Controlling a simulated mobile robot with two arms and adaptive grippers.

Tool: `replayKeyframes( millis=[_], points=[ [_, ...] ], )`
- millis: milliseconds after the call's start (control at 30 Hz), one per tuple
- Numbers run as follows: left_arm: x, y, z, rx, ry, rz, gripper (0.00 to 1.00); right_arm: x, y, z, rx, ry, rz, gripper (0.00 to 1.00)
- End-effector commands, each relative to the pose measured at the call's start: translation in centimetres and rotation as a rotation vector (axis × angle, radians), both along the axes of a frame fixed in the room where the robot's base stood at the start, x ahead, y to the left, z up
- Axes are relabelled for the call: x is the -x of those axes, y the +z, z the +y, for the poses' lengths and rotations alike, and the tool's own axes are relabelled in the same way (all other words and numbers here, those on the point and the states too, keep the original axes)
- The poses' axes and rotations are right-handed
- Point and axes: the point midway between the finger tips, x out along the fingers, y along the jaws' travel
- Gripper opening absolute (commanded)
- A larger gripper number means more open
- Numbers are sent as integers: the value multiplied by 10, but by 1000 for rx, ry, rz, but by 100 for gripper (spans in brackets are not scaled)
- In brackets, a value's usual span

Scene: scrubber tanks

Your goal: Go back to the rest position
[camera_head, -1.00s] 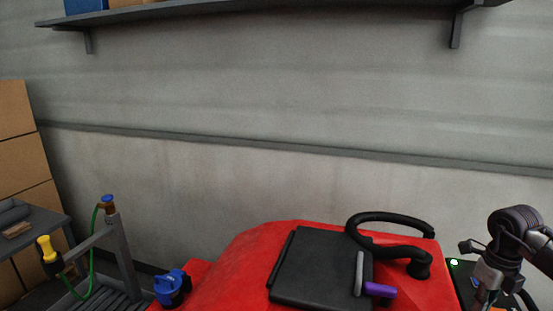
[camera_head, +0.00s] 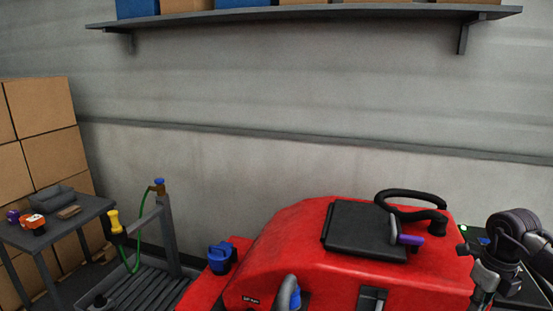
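My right arm comes in at the right edge, with a dark round joint over a grey gripper (camera_head: 484,284). Its fingers are small and run toward the bottom of the picture, so I cannot tell whether they are open or shut. It hangs at the right end of the red scrubber (camera_head: 300,250); whether it touches anything is unclear. My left gripper is not in view. The scrubber has a black lid (camera_head: 362,230), a black hose (camera_head: 412,200), a purple-handled lever (camera_head: 409,239) and a blue cap (camera_head: 221,257) at its left.
A grey side table (camera_head: 75,225) at the left holds small orange and purple items and a dark tray. Cardboard boxes (camera_head: 45,120) stand behind it. A slatted grey stand (camera_head: 155,290) with a green hose (camera_head: 130,262) is between table and scrubber. A wall shelf (camera_head: 300,15) hangs above.

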Motion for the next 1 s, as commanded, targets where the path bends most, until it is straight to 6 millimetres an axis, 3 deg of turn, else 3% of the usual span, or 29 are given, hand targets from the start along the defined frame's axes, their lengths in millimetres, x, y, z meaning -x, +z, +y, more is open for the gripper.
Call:
replayKeyframes(
  millis=[167,367,567,667,767,833,933,1000],
  points=[
    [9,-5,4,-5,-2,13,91,-6,-21,20,-86,3,-9,0],
    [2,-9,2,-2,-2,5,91,-15,-48,52,-225,-5,-24,0],
    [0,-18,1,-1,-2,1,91,-27,-94,108,-474,-62,-46,0],
    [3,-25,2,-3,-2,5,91,-35,-125,145,-664,-148,-60,0],
    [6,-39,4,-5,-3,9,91,-44,-178,192,-947,-368,-74,0],
    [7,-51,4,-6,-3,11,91,-51,-231,214,-1166,-667,-86,0],
    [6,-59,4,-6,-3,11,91,-49,-301,207,-1319,-1103,-104,0],
    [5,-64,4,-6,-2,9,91,-35,-350,196,-1346,-1360,-107,0]
  ],
)
